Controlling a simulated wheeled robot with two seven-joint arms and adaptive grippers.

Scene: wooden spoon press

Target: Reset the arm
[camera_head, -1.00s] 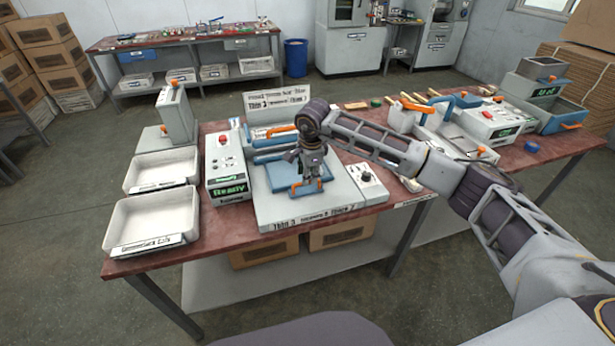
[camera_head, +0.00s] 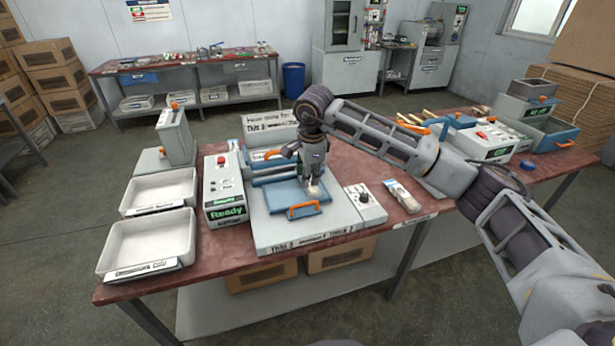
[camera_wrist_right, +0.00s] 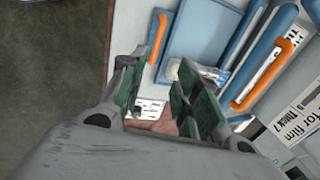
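My right gripper (camera_head: 314,182) hangs over the blue plate (camera_head: 283,198) of the press station, behind its orange handle (camera_head: 304,210). In the right wrist view my right gripper (camera_wrist_right: 160,105) is open, its green-padded fingers apart with nothing held between them. A small pale, clear-looking item (camera_wrist_right: 187,72) lies on the blue plate beyond the right finger; I cannot tell exactly what it is. The orange handle also shows in the wrist view (camera_wrist_right: 158,38). My left gripper is not in view.
Two white trays (camera_head: 104,240) and a control box reading Ready (camera_head: 224,190) stand left. A knob box (camera_head: 366,203) and a clear packet (camera_head: 404,196) lie right of the press on the red table (camera_head: 200,268). Machines with orange handles (camera_head: 487,142) stand farther right.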

